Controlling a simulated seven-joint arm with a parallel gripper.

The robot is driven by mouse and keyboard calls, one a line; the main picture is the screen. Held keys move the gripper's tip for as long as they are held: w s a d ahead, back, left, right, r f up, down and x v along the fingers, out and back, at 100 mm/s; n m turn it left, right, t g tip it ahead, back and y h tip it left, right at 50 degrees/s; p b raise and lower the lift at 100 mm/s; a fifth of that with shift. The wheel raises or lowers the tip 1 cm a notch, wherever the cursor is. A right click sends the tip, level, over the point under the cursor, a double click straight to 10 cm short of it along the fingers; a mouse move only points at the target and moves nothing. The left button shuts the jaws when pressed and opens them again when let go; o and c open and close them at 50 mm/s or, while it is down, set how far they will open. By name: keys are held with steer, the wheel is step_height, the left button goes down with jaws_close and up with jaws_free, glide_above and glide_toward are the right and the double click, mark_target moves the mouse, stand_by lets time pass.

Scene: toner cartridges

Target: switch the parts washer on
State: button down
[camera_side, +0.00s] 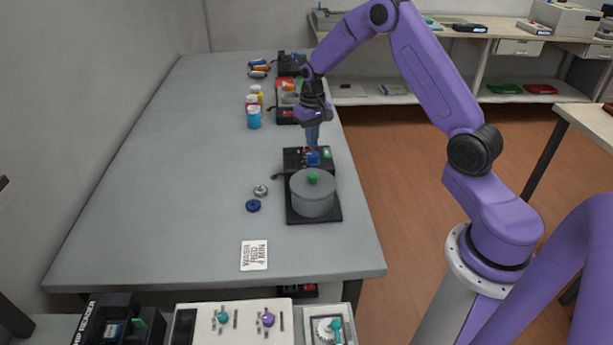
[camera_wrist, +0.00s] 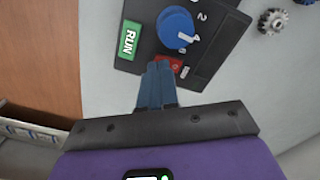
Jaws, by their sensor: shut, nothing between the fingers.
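The parts washer is a black base with a grey lidded pot (camera_side: 312,198) with a green knob on top, and a black control panel (camera_side: 294,156) behind it. In the wrist view the panel carries a blue dial (camera_wrist: 174,24) with its white mark towards 4, a green RUN button (camera_wrist: 129,40), and a red switch (camera_wrist: 172,64). My gripper (camera_wrist: 161,68) is shut and empty. Its fingertips overlap the edge of the red switch in the wrist view; I cannot tell whether they touch it. In the side view my gripper (camera_side: 312,147) points down over the panel.
A card (camera_side: 254,256) reading "WASH RED 4 MIN" lies on the grey table, with a metal gear (camera_side: 260,190) and a blue ring (camera_side: 253,206) left of the washer. Jars (camera_side: 254,118) and other devices stand farther back. The table's left part is clear.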

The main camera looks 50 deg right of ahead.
steer(key=shift+f, duration=0.75)
stand_by(0.4)
steer(key=shift+r, duration=3.55)
steer(key=s+a+r+n, duration=0.3)
steer(key=s+a+n, duration=0.1)
steer(key=s+a, duration=0.4)
steer(key=s+a+r+n, duration=0.35)
steer(key=s+a, duration=0.25)
steer(key=a, duration=0.4)
steer(key=s+a+r+n, duration=0.1)
steer(key=s+n, duration=0.7)
steer(key=s, duration=1.4)
steer(key=shift+s+a+r, duration=0.2)
steer(key=shift+s, duration=0.2)
